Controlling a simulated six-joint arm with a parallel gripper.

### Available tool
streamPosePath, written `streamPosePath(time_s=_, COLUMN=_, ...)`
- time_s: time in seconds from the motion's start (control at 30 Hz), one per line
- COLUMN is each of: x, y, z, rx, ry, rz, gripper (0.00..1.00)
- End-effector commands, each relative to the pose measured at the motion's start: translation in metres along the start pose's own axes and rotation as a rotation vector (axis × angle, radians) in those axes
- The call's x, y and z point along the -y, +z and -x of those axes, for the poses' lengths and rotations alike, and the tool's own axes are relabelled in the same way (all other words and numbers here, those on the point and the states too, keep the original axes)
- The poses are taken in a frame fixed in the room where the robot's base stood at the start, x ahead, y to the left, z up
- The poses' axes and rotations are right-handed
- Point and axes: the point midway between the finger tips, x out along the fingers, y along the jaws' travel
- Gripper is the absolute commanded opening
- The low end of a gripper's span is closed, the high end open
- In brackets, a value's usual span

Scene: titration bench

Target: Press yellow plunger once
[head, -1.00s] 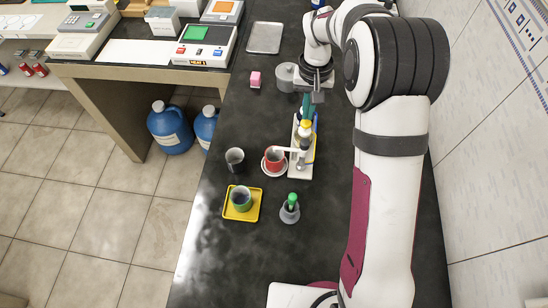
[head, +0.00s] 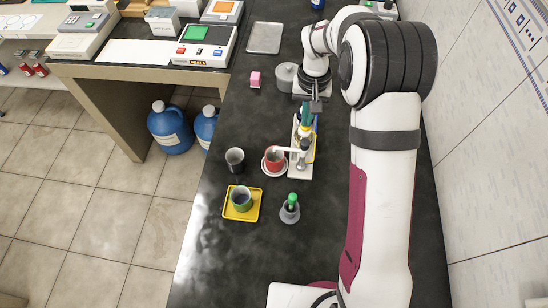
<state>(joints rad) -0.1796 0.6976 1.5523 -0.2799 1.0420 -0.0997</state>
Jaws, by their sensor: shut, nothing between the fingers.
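A white dispenser stand (head: 300,171) stands on the dark bench in the head view, with a small cluster of teal, yellow and blue parts on it. A yellow part (head: 304,131) shows in that cluster below the teal part (head: 305,112); it is too small to tell whether it is the plunger or whether it is pressed down. My gripper (head: 316,106) is shut and empty, pointing down over the far end of the cluster. I cannot tell whether it touches any part.
A red cup (head: 273,157) on a white saucer stands at the stand's left.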

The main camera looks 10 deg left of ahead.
Motion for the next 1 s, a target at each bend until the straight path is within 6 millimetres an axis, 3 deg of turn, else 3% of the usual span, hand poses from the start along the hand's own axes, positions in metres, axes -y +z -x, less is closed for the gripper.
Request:
streamPosePath(time_s=0.3, x=0.0, y=0.0, z=-0.002, rx=0.001, ry=0.0, rz=0.0, gripper=0.0)
streamPosePath(time_s=0.7, x=0.0, y=0.0, z=0.026, rx=0.0, ry=0.0, rz=-0.001, gripper=0.0)
streamPosePath(time_s=1.0, x=0.0, y=0.0, z=0.027, rx=0.001, ry=0.0, rz=0.0, gripper=0.0)
